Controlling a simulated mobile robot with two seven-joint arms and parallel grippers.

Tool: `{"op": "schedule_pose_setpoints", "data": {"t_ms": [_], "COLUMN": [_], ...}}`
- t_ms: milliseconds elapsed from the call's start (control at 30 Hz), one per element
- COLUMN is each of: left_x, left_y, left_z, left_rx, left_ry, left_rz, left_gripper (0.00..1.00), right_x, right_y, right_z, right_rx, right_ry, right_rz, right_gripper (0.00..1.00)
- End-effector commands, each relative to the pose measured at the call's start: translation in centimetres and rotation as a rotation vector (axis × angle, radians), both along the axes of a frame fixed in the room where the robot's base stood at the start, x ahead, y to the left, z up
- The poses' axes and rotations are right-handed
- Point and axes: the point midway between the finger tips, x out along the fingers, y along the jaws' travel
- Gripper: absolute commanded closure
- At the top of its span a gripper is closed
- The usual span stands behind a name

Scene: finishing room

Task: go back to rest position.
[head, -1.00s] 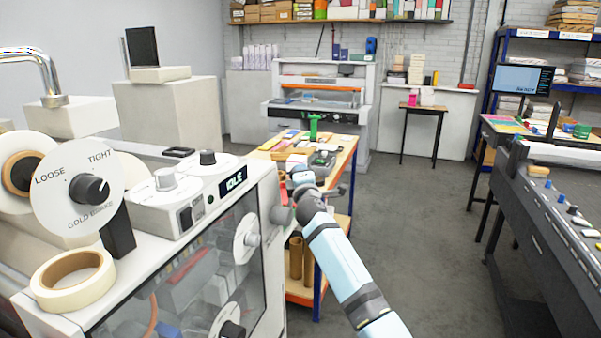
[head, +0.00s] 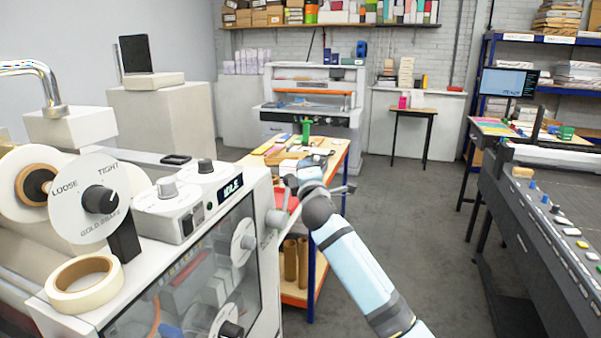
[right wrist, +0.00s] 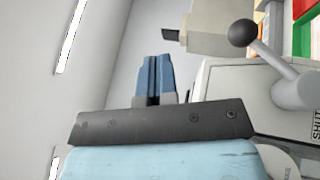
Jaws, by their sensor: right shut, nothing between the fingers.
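My right arm (head: 350,262) reaches in from the bottom of the head view, beside the right side of the white machine (head: 260,195). Its hand end is foreshortened there, in front of the workbench. In the right wrist view my right gripper (right wrist: 153,80) has its two blue fingers together with nothing between them. Close to it in that view are a lever with a black ball knob (right wrist: 243,32) and a pale panel lettered "SHUT". My left gripper is in neither view.
The machine carries a LOOSE/TIGHT dial (head: 80,212) and a tape roll (head: 62,289). A cluttered wooden workbench (head: 336,158) stands behind my arm. A long dark machine (head: 530,225) stands at the right. Grey floor (head: 415,210) between them is clear.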

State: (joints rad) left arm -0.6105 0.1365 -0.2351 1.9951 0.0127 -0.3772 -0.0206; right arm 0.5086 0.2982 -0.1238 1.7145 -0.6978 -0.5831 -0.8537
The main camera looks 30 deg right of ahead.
Motion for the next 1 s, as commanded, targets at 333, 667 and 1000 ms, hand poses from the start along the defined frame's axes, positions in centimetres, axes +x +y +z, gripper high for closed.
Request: {"op": "schedule_pose_setpoints", "data": {"t_ms": [333,667,1000], "left_x": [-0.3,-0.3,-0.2], "left_y": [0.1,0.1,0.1], "left_z": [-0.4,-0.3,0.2], "left_rx": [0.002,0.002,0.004], "left_ry": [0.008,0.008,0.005], "left_rz": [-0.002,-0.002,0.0], "left_gripper": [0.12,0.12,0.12], "right_x": [-0.9,-0.8,-4.6], "right_y": [0.2,0.2,4.6], "right_z": [0.5,0.5,-12.6], "right_rx": [0.0,0.0,0.267], "right_ry": [0.001,0.0,0.137], "right_rz": [0.001,0.001,0.166], "right_gripper": [1.0,1.0,1.0]}}
